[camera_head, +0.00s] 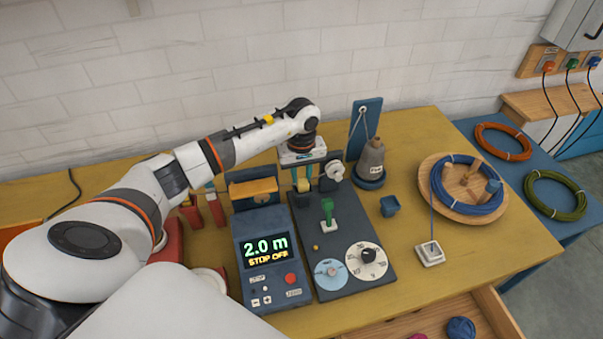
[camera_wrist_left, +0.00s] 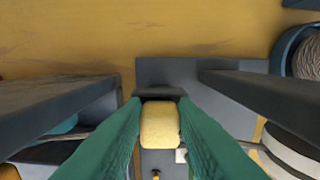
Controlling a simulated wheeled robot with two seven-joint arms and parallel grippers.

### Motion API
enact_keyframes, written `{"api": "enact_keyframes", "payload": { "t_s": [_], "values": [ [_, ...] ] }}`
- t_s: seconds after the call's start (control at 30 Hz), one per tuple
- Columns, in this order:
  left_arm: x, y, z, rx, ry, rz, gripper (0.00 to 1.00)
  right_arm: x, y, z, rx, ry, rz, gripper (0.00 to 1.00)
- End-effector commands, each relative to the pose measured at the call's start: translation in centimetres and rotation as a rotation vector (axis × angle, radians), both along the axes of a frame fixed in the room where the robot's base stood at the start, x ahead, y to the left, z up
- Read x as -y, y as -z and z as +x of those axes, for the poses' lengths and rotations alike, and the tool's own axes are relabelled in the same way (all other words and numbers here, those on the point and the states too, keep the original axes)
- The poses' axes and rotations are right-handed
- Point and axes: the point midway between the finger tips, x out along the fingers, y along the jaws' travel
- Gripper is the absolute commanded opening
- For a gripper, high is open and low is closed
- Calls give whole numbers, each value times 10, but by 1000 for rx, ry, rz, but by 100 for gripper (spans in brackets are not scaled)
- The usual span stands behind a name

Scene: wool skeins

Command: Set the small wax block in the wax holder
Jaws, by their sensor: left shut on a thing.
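My left gripper (camera_head: 303,181) is above the back end of the dark machine plate (camera_head: 340,270), pointing down, with its green fingers shut on the small wax block (camera_head: 303,186). In the left wrist view the pale yellow wax block (camera_wrist_left: 160,125) sits between the two fingers (camera_wrist_left: 160,128). A dark holder-like rim (camera_wrist_left: 160,92) shows right at the block's edge, over the plate. I cannot tell whether the block is inside it or just above it. My right gripper is not in view.
A display box (camera_head: 264,260) reading 2.0 m stands left of the plate. A yellow-topped blue box (camera_head: 253,188) and a grey-white wheel (camera_head: 335,170) flank the gripper closely. A grey cone (camera_head: 371,158), a blue cup (camera_head: 389,205) and a wooden reel (camera_head: 430,172) with blue cord are to the right.

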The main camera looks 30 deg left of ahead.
Motion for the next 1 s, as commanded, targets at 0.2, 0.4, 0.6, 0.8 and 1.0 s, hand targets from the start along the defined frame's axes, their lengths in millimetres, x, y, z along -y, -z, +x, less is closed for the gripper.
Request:
{"api": "enact_keyframes", "payload": {
  "t_s": [0.2, 0.4, 0.6, 0.8, 1.0],
  "values": [
    [0, -1, 0, 0, 0, 0, 39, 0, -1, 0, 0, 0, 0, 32],
    [0, -1, 0, 1, 0, 1, 52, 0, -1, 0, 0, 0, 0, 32],
    [0, -3, 0, 1, 0, 1, 52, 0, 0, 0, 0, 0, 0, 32],
    [-1, -29, 1, 6, 1, 1, 52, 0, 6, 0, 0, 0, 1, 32],
    [-1, -73, 2, 6, 0, 2, 52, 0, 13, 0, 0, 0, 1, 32]
  ]
}}
